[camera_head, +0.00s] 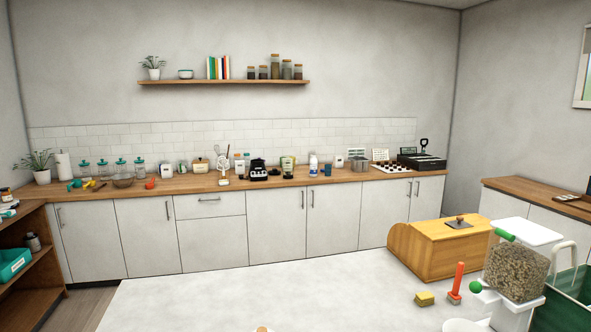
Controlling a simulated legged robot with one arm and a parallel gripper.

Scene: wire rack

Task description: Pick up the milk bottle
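A white bottle with a blue label (313,164), which looks like the milk bottle, stands upright on the wooden counter (350,174) along the back wall. It is small and far off, just right of the middle of the picture. A dark cup or jar stands close to its right. My gripper is not in view.
A white table (215,300) fills the near foreground, between me and the back counter. The table's left and middle are mostly clear.

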